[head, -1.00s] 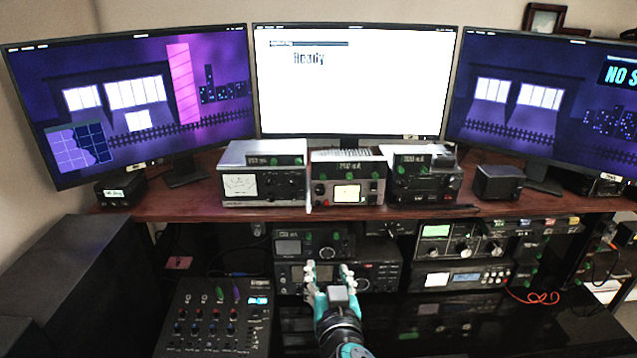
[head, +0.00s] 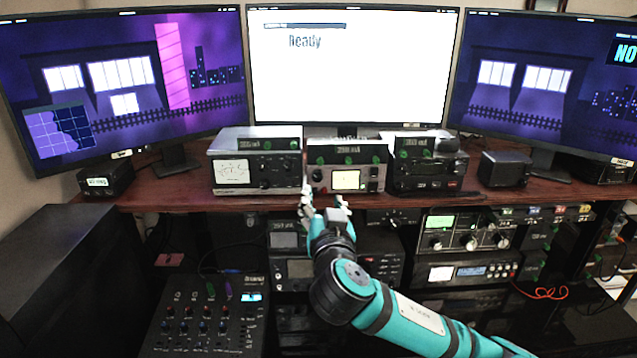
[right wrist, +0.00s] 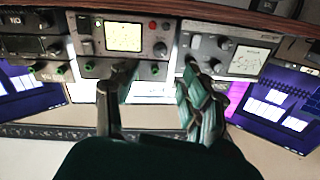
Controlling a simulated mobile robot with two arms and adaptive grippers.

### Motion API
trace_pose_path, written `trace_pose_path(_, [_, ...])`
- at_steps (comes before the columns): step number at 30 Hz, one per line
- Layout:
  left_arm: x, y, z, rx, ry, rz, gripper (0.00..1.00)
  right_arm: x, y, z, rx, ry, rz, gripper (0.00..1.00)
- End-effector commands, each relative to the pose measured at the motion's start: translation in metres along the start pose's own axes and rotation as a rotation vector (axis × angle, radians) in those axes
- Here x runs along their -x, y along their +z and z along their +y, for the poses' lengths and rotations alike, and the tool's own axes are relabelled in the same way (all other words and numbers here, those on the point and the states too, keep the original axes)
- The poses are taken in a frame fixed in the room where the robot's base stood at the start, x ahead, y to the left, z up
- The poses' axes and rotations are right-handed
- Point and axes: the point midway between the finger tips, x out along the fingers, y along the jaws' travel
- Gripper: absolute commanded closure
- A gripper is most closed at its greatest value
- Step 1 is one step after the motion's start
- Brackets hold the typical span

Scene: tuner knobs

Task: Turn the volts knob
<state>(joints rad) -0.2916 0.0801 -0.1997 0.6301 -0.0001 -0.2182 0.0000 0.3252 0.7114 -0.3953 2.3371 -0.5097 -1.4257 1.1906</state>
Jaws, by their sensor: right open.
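A silver unit with a lit cream screen (head: 346,180) stands mid-shelf, with small knobs beside the screen. It also shows, upside down, in the right wrist view (right wrist: 125,68), with a round knob (right wrist: 160,48) beside the screen. A silver unit with a dial meter (head: 231,172) stands to its left. I cannot read which knob is marked volts. My right gripper (head: 322,207) is open and empty, just below the shelf edge in the head view. In the right wrist view its fingers (right wrist: 155,88) are spread before the lit-screen unit and hide part of it. My left gripper is not in view.
The wooden shelf edge (head: 160,198) runs across the front. A black unit (head: 425,175) stands to the right, and monitors (head: 352,70) stand behind. Lower radio units (head: 465,232) and a mixer (head: 205,325) sit below the shelf.

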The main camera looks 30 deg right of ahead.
Motion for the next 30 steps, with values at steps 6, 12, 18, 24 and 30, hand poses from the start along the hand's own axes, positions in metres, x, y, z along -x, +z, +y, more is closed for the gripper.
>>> trace_pose_path(6, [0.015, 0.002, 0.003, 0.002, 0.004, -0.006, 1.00, -0.048, -0.004, 0.000, 0.003, 0.004, 0.002, 0.53])
trace_pose_path(12, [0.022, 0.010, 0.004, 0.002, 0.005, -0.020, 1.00, -0.077, -0.001, 0.000, 0.002, 0.003, 0.000, 0.53])
trace_pose_path(18, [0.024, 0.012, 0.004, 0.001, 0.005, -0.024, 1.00, -0.088, 0.000, 0.000, -0.001, 0.001, 0.000, 0.53])
trace_pose_path(24, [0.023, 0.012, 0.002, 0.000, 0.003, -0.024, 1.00, -0.089, 0.001, 0.000, -0.001, 0.000, 0.000, 0.53])
trace_pose_path(30, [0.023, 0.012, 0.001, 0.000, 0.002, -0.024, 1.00, -0.089, 0.001, 0.000, -0.001, 0.000, 0.000, 0.72])
